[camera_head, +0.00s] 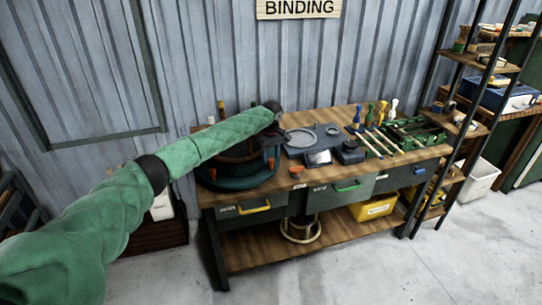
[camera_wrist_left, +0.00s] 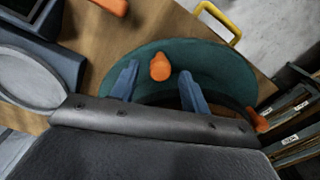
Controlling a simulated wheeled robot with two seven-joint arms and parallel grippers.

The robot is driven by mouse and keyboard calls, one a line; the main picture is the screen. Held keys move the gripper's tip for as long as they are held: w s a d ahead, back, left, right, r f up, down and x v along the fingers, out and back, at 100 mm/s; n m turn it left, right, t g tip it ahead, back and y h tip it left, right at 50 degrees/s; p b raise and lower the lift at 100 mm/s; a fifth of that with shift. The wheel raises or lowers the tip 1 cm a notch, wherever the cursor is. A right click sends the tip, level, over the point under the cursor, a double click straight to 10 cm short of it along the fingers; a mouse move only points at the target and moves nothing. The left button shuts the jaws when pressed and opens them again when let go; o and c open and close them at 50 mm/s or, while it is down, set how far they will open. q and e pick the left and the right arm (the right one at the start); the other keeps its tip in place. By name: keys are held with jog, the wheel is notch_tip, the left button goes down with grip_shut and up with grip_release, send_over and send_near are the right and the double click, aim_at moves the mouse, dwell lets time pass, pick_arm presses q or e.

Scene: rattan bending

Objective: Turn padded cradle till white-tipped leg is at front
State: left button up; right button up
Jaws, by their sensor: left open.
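The padded cradle (camera_head: 238,182) is a round teal-rimmed piece at the left end of the workbench. In the left wrist view its teal disc (camera_wrist_left: 205,60) carries an orange knob (camera_wrist_left: 160,66), and another orange piece (camera_wrist_left: 257,122) shows at its right edge. My left gripper (camera_wrist_left: 159,69) is open, its two blue fingers on either side of the knob in the picture; I cannot tell whether they touch it. My left arm and wrist cover part of the cradle in the head view. I cannot make out a white-tipped leg. My right gripper is not in view.
The workbench (camera_head: 262,258) holds a grey plate with a round dish (camera_head: 300,138), brushes (camera_head: 370,140) and a green rack (camera_head: 415,135) to the right. A yellow drawer handle (camera_head: 254,208) is below the cradle. A shelf stands at the right; the floor in front is clear.

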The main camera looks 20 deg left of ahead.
pick_arm(q)
jog(key=shift+f, duration=0.65)
grip_shut()
jog(key=shift+d, duration=0.1)
